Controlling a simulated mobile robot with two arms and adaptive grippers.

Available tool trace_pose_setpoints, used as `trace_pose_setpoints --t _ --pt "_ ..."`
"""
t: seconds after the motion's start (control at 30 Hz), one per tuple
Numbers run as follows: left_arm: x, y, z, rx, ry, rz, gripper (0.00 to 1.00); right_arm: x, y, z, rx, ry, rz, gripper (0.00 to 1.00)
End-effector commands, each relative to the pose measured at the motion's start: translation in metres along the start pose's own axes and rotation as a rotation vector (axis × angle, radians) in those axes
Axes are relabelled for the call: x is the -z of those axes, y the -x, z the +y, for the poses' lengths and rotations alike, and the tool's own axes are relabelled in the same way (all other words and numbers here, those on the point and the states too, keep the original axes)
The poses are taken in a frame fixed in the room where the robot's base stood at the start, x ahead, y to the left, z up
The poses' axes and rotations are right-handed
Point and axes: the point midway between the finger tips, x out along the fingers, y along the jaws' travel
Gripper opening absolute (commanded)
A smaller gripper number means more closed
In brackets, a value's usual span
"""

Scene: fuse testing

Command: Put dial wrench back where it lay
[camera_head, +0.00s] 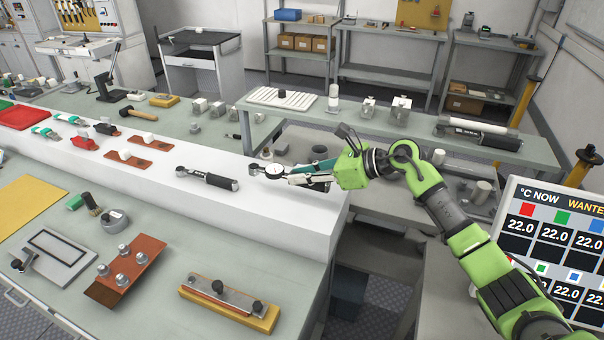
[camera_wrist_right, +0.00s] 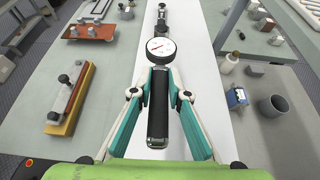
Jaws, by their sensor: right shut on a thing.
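The dial wrench has a round white dial (camera_head: 273,171) and a dark handle. My right gripper (camera_head: 300,177) is shut on its handle, at the right end of the long white raised shelf (camera_head: 300,206). In the right wrist view, the dial wrench (camera_wrist_right: 158,112) lies lengthwise between the teal-and-white fingers, with its dial pointing away from my wrist. I cannot tell whether the wrench touches the shelf. A second wrench (camera_head: 207,179), with a dark handle and no dial seen, lies on the shelf just left of the dial. My left gripper is not in view.
Brown plates with small parts (camera_head: 152,142) lie farther left along the shelf. A yellow block with a clamped bar (camera_head: 229,302) sits on the lower bench in front. A temperature screen (camera_head: 550,232) stands at the right. A torque tool (camera_head: 474,134) lies on the bench behind.

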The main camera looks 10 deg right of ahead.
Motion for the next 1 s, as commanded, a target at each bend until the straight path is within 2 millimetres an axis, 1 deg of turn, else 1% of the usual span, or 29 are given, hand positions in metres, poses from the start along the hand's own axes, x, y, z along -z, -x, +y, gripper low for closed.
trace_pose_setpoints --t 0.17,0.37,0.8,1.0 --pt "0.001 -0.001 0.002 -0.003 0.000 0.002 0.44 -0.001 0.001 0.000 0.001 0.001 -0.003 0.00" --pt "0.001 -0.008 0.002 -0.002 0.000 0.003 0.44 0.004 0.000 0.000 0.006 0.000 0.002 0.00" --pt "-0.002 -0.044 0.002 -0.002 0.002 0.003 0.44 0.041 -0.018 0.000 0.005 0.001 0.001 0.00" --pt "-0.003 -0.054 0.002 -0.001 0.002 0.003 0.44 0.051 -0.023 0.000 0.005 0.001 0.001 0.00"
